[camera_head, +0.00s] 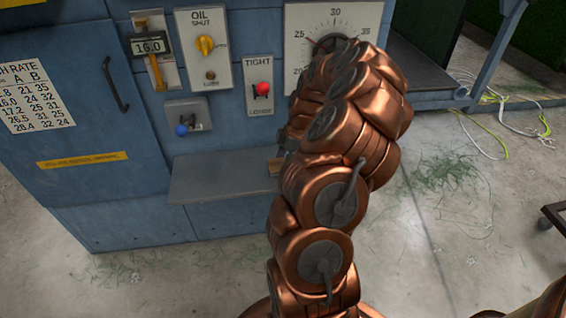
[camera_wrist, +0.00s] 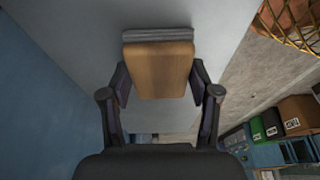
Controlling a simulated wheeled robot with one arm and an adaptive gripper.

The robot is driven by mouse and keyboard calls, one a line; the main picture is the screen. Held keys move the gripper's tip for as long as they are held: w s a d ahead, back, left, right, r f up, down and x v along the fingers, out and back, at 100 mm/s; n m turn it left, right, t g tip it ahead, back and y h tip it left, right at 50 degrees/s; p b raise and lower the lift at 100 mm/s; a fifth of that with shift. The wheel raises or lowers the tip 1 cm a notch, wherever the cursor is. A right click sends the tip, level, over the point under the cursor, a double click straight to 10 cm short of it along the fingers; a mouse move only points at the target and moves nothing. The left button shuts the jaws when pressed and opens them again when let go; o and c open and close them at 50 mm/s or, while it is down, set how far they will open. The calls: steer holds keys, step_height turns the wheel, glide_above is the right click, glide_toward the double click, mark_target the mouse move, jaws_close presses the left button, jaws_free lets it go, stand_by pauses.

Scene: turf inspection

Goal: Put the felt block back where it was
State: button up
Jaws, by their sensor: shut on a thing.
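The felt block (camera_wrist: 159,72) has a tan wooden body with a grey layered felt strip along its far end. My gripper (camera_wrist: 160,88) is shut on it, one finger on each side, in the wrist view. In the head view a small tan part of the block (camera_head: 275,166) shows at the right end of the grey shelf (camera_head: 222,178), beside my arm. My arm hides most of the gripper and block there. I cannot tell whether the block touches the shelf.
The blue cabinet (camera_head: 70,190) carries an oil switch (camera_head: 205,46), a red-knobbed lever (camera_head: 262,90), a blue knob (camera_head: 182,129) and a dial (camera_head: 335,25) partly behind my arm. The shelf's left part is bare. Grass clippings (camera_head: 445,170) and cables (camera_head: 500,110) lie on the floor.

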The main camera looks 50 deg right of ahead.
steer(key=shift+f, duration=0.15)
steer(key=o, duration=1.1)
steer(key=p+v, duration=0.1)
steer(key=v, duration=1.1)
steer(key=shift+r, duration=0.2)
